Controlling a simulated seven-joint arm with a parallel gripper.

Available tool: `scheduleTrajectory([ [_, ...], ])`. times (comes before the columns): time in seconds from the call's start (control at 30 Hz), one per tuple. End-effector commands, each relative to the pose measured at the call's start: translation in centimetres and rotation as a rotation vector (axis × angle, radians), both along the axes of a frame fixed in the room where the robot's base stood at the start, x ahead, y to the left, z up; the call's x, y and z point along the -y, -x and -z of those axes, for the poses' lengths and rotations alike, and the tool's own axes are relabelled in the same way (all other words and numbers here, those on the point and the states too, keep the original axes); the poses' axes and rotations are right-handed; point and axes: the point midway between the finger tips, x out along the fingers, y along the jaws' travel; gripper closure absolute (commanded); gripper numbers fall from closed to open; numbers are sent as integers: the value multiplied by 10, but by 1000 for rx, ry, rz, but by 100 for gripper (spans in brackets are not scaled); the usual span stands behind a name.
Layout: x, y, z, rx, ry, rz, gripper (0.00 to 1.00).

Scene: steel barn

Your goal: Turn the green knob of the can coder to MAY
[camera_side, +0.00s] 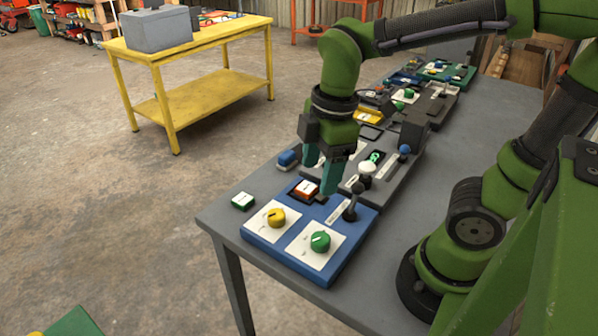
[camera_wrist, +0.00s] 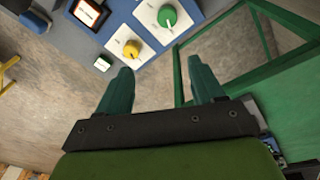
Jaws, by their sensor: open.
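The green knob (camera_side: 320,241) sits on a white label plate (camera_side: 309,256) at the near right of the blue panel (camera_side: 345,270). In the wrist view the green knob (camera_wrist: 167,15) is near the top, beyond the fingertips, with a pale mark on its face. The plate's lettering is too small to read. A yellow knob (camera_side: 276,217) on its own white plate is beside it; it also shows in the wrist view (camera_wrist: 132,49). My gripper (camera_side: 320,172) is open and empty, above the far part of the blue panel, apart from the green knob. Its fingers (camera_wrist: 160,75) show in the wrist view.
On the blue panel are an orange-red switch (camera_side: 306,190) and a black lever (camera_side: 351,205). A green-and-white block (camera_side: 242,201) lies at the table's left edge. Grey panels with levers and knobs (camera_side: 385,160) stand behind. A yellow table (camera_side: 195,50) is farther back.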

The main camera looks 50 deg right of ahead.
Motion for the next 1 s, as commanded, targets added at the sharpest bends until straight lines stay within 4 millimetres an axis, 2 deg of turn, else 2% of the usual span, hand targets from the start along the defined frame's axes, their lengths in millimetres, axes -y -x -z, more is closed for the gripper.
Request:
scheduleTrajectory([
  [0.1, -1, 1, -1, -54, 58, -303, 33],
  [0.2, 0, 4, -4, -75, 83, -487, 33],
  [0.33, 2, 8, -6, -90, 91, -623, 33],
  [0.53, 2, 9, 5, -95, 92, -669, 33],
  [0.67, 2, 10, 27, -96, 91, -667, 33],
  [1.0, 2, 10, 102, -98, 89, -666, 33],
])
